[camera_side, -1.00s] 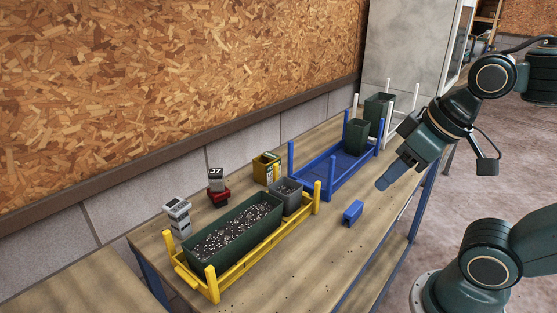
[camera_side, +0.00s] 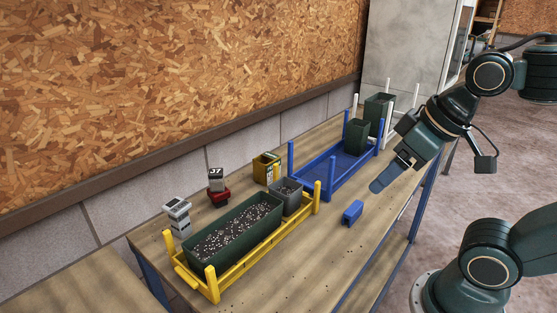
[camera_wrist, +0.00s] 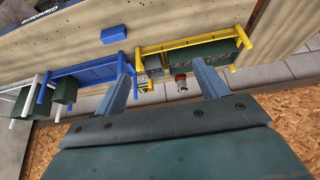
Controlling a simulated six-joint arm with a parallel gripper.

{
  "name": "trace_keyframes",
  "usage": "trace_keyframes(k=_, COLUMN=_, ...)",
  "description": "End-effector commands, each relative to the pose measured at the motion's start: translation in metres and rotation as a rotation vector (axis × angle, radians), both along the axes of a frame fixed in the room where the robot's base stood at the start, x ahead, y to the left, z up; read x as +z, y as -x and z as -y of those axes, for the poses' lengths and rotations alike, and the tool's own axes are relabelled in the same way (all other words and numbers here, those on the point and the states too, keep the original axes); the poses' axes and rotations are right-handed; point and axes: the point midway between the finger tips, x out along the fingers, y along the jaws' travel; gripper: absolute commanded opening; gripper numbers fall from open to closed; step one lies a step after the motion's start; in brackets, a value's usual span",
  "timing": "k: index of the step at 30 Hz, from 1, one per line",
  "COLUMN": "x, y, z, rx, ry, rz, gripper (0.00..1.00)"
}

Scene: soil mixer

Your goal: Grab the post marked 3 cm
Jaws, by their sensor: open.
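No 3 cm marking is readable in either view, so I cannot tell which post bears it. Upright blue posts stand at the corners of the blue rack (camera_side: 341,169), and yellow ones on the yellow rack (camera_side: 262,261). A small blue block (camera_side: 352,212) lies on the bench between the racks and the front edge; it also shows in the wrist view (camera_wrist: 114,34). My gripper (camera_side: 377,186) hangs above the bench, right of the blue rack and beyond the blue block. Its two blue fingers are apart and empty in the wrist view (camera_wrist: 160,60).
A long dark green trough (camera_side: 236,235) of speckled soil and a small grey pot (camera_side: 286,197) sit on the yellow rack. Behind stand a red device reading 37 (camera_side: 217,188), a yellow container (camera_side: 266,168) and a grey device (camera_side: 178,216). Green pots (camera_side: 357,135) stand at the far end.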

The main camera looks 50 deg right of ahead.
Motion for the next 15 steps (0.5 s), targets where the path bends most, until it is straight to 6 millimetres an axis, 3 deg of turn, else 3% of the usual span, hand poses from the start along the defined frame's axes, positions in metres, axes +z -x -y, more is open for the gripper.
trace_keyframes(k=8, x=0.014, y=-0.034, z=-0.006, rx=0.014, ry=-0.003, rz=-0.014, gripper=0.73)
trace_keyframes(k=15, x=0.028, y=-0.088, z=-0.019, rx=0.034, ry=-0.007, rz=-0.029, gripper=0.73)
